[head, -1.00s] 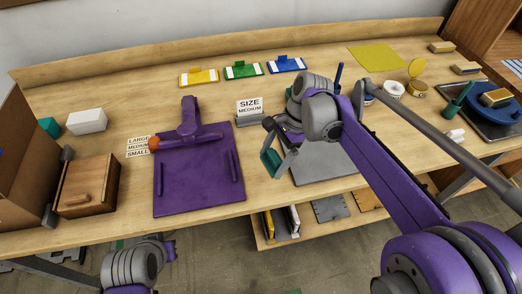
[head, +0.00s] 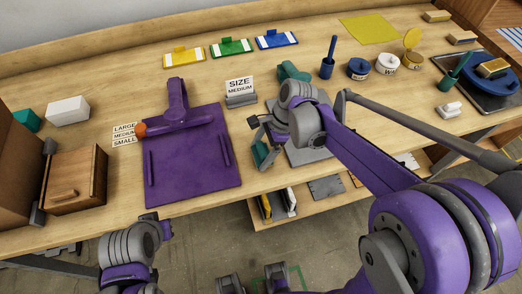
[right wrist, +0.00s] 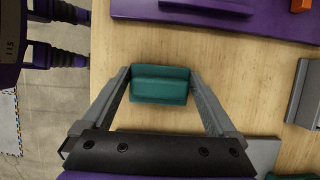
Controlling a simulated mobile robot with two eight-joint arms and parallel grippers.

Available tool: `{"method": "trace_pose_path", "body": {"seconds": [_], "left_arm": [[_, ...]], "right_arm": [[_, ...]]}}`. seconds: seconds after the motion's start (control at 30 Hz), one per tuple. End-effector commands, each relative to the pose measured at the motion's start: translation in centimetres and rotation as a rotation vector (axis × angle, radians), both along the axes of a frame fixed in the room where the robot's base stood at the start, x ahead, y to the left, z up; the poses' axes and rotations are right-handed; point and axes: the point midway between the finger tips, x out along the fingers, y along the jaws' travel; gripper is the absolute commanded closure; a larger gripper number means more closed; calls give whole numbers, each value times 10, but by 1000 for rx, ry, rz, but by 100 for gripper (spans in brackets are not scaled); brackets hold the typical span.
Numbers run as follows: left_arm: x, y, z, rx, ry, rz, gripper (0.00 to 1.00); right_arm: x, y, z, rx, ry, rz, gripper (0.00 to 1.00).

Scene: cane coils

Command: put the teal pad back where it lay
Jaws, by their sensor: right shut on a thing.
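The teal pad (right wrist: 160,84) is a small block with a raised ridge. It lies between the two fingertips of my right gripper (right wrist: 158,88), which is shut on it, over bare wood in the right wrist view. In the head view the pad (head: 261,155) shows small near the table's front edge, between the purple board (head: 190,165) and the grey plate (head: 318,157). I cannot tell whether it touches the table. My left arm is at the bottom left of the head view, below the table edge; its fingers are not clear there.
A teal tool (head: 292,72) lies behind my right arm. A wooden box (head: 75,180) is at the left, and a blue cup (head: 326,68) and cans (head: 387,63) are at the right. Bare wood lies beside the purple board.

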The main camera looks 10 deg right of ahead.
Motion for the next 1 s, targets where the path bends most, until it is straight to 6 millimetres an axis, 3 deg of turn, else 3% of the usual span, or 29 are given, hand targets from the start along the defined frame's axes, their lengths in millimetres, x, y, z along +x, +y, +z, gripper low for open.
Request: {"method": "trace_pose_path", "body": {"seconds": [0.37, 0.4, 0.77, 1.0], "left_arm": [[-1, 0, -4, 0, 2, 0, 100], [-1, 0, -3, 0, 1, 0, 100], [0, 0, 2, 0, -1, 0, 100], [1, 0, 6, 0, -3, 0, 100]], "right_arm": [[0, 0, -5, 0, 1, 0, 59], [0, 0, -4, 0, 0, 0, 0], [0, -2, 5, 0, -1, 0, 0], [1, -20, 47, 0, -1, -3, 0]]}}
